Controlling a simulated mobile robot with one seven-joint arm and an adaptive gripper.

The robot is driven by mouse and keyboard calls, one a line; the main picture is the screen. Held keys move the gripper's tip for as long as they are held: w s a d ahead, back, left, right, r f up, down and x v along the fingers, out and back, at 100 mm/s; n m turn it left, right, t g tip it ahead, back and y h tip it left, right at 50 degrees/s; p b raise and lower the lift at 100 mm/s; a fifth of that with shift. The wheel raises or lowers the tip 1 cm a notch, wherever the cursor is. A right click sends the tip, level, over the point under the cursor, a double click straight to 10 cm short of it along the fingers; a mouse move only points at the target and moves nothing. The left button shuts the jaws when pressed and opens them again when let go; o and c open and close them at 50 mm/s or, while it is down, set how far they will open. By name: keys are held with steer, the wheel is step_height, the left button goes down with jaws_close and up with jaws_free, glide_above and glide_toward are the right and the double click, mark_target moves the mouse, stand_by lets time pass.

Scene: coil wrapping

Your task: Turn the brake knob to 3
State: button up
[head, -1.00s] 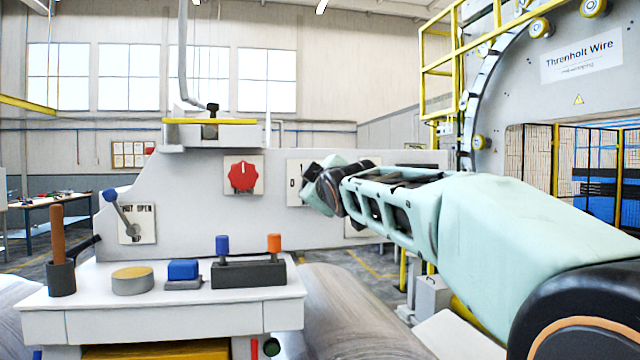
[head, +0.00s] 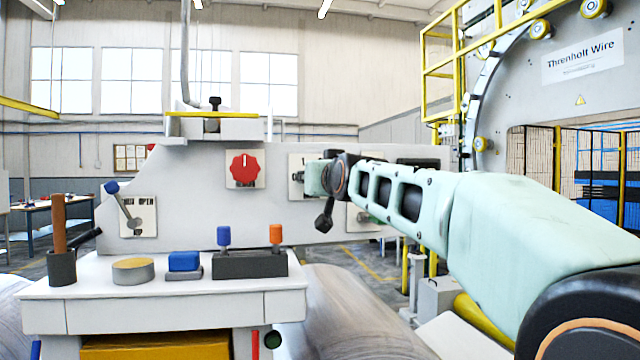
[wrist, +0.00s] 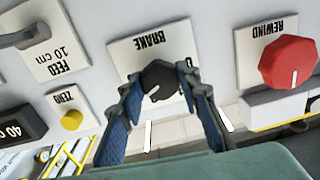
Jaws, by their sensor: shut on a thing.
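In the wrist view the BRAKE plate (wrist: 122,60) appears upside down, with the black brake knob (wrist: 160,78) on it. My gripper (wrist: 161,88) has its two blue-padded fingers closed on either side of the knob. A short white mark on the knob slants toward the lower left of that view. A 0 shows at the plate's right edge; the other numbers are hidden or unreadable. In the head view the brake plate (head: 295,163) shows beside my gripper (head: 308,179), which hides the knob.
The red REWIND knob (wrist: 288,62) sits beside the brake plate, and also shows in the head view (head: 244,168). On the other side are the FEED plate (wrist: 45,50) and yellow ZERO button (wrist: 71,119). A console shelf (head: 170,310) with small controls stands below.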

steer(key=m, duration=0.5)
stand_by(0.6)
steer(key=o, duration=1.2)
steer(key=shift+c, duration=0.2)
steer(key=shift+r, duration=0.1)
step_height(320, 180, up, 10)
